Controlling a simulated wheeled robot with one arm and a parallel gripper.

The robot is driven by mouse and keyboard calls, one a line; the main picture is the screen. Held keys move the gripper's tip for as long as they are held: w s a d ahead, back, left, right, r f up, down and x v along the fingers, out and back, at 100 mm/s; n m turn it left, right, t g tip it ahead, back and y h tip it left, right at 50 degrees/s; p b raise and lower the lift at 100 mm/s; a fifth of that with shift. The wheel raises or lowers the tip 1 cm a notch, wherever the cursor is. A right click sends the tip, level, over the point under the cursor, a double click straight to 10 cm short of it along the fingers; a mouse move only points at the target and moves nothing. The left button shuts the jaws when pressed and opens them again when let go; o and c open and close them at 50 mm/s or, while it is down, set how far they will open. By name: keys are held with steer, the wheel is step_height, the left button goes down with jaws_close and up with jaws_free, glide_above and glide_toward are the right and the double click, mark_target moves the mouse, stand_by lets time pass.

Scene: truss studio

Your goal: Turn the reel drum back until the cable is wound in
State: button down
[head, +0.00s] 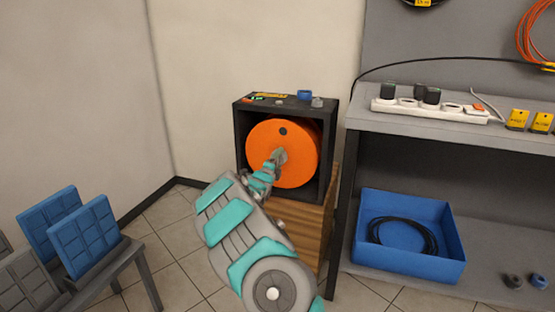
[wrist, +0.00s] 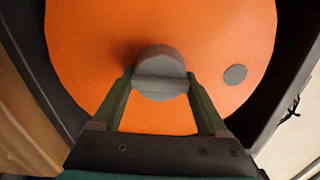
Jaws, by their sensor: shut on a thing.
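The reel drum (head: 262,137) is an orange disc inside a dark open-fronted box (head: 329,125). The orange drum face (wrist: 90,60) fills most of the wrist view. A grey knob (wrist: 159,66) stands out from the drum face between my fingers. A flat dark grey spot (wrist: 235,75) lies to its right on the drum; in the head view a dark spot (head: 283,131) shows near the top of the drum. My gripper (head: 275,160) is at the drum's front, shut on the grey knob, with one finger on each side of it. No cable on the drum can be made out.
The box stands on a wooden crate (head: 312,222); small items (head: 304,95) lie on top of it. To the right is a grey shelf (head: 400,122) with a power strip (head: 430,108) and a blue bin (head: 378,268) holding black cable. Blue panels (head: 87,237) stand on a low table at left.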

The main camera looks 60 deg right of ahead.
steer(key=shift+n, duration=0.5)
jaws_free()
stand_by(0.4)
steer(key=s+a, duration=0.1)
steer(key=a, duration=0.6)
steer(key=shift+s+a+b, duration=0.3)
steer(key=shift+b, duration=0.05)
steer(key=shift+r, duration=0.15)
